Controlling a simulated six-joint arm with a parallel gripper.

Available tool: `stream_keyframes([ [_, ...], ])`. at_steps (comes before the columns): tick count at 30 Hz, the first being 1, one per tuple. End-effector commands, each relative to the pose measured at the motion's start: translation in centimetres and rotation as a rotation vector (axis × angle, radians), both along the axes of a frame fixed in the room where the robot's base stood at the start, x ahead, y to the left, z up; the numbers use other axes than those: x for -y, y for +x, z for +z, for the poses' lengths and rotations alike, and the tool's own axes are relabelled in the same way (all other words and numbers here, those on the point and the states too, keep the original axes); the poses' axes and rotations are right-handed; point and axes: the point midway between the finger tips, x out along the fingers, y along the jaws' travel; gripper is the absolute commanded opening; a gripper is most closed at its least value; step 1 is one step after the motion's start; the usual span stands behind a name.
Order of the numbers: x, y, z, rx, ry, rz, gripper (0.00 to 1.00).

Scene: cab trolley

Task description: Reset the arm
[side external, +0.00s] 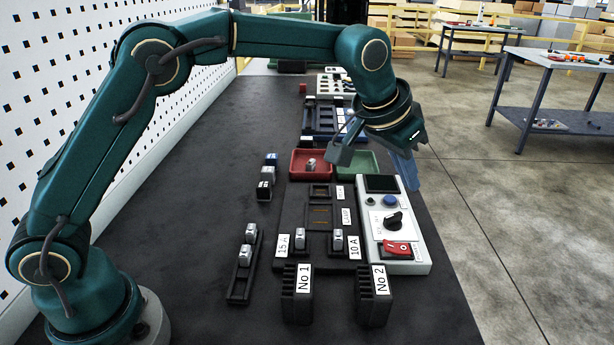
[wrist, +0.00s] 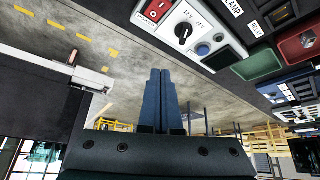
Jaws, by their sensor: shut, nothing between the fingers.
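My gripper (side external: 413,184) hangs from my raised, outstretched arm at the right edge of the dark bench, beside the green tray and beyond the white control box. In the wrist view my gripper (wrist: 161,72) has its two blue fingers side by side, shut and empty. They touch nothing there and stand against the concrete floor. The control box (side external: 405,262) has a dark screen, a blue button, a black knob and a red switch. It also shows upside down at the top of the wrist view (wrist: 205,12).
A red tray (side external: 294,172) holds a small metallic part, next to a green tray (side external: 372,172). Black blocks marked No 1 (side external: 297,312) and No 2 (side external: 373,310) stand at the front. A dark panel (side external: 318,215) carries small modules. The bench's left-middle (side external: 190,215) is clear.

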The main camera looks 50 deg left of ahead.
Motion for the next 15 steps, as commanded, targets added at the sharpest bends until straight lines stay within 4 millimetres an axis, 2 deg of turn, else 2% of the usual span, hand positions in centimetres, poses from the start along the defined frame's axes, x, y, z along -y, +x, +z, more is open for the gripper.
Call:
stream_keyframes([
  [1, -0.9, -0.4, 2.0, 0.031, -0.010, 0.018, 0.00],
  [6, -4.2, -3.4, 6.8, 0.088, -0.025, 0.075, 0.00],
  [10, -6.5, -6.6, 8.9, 0.112, -0.028, 0.114, 0.00],
  [15, -9.0, -11.6, 9.8, 0.128, -0.026, 0.160, 0.00],
])
